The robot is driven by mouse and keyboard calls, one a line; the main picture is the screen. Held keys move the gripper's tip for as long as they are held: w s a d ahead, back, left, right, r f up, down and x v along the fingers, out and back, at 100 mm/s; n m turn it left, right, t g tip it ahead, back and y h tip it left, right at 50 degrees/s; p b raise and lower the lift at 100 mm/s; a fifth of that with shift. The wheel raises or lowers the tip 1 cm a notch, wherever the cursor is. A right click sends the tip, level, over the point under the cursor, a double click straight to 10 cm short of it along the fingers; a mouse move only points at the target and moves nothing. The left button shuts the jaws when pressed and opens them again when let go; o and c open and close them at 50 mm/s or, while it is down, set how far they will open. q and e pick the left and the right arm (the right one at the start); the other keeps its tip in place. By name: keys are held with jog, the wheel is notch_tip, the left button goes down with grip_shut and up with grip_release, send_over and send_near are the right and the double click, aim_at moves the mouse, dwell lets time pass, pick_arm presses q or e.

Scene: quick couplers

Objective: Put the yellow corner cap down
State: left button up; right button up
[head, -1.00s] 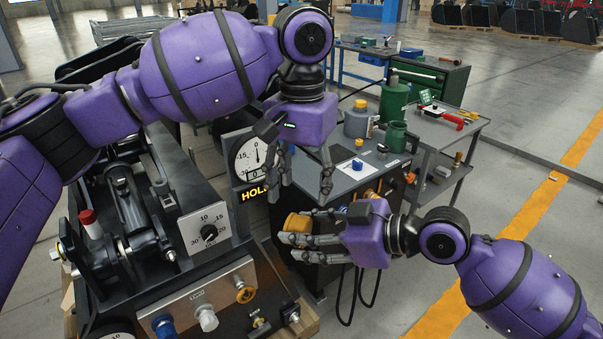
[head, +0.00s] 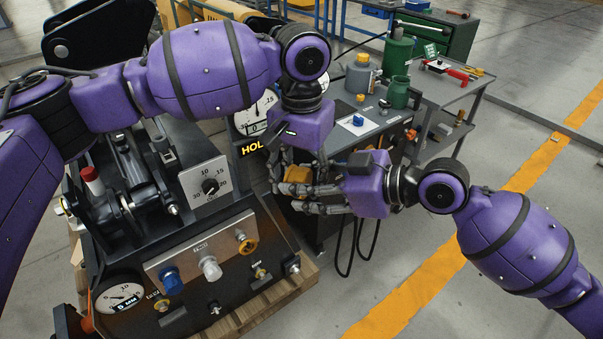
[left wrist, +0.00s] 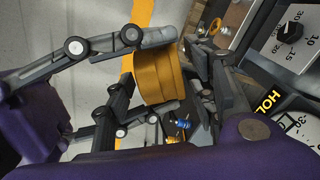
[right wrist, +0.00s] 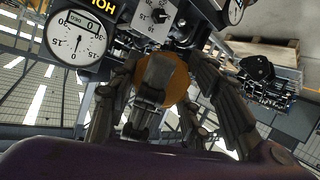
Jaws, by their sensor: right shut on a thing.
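The yellow corner cap (head: 298,175) is a short, thick, round yellow-orange piece. My right gripper (head: 297,190) is shut on it and holds it in the air in front of the cart. The cap also shows in the left wrist view (left wrist: 157,75) and, partly covered by fingers, in the right wrist view (right wrist: 178,82). My left gripper (head: 298,168) points down from above, its fingers spread on either side of the cap. In the left wrist view a gap shows between the cap and the right-hand finger; contact on the other side is unclear.
The hydraulic bench with its silver coupler panel (head: 205,255) stands at the left. A dark cart (head: 372,130) behind my grippers carries a white sheet, a blue cap (head: 358,120), and green and grey containers. A low side table (head: 450,88) holds red tools. Open floor lies at the right.

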pick_arm(q)
jog(key=c, duration=0.9)
jog(key=shift+c, duration=0.7)
pick_arm(e)
jog(key=o, duration=1.4)
jog(key=shift+c, duration=0.2)
jog(key=shift+d, duration=0.1)
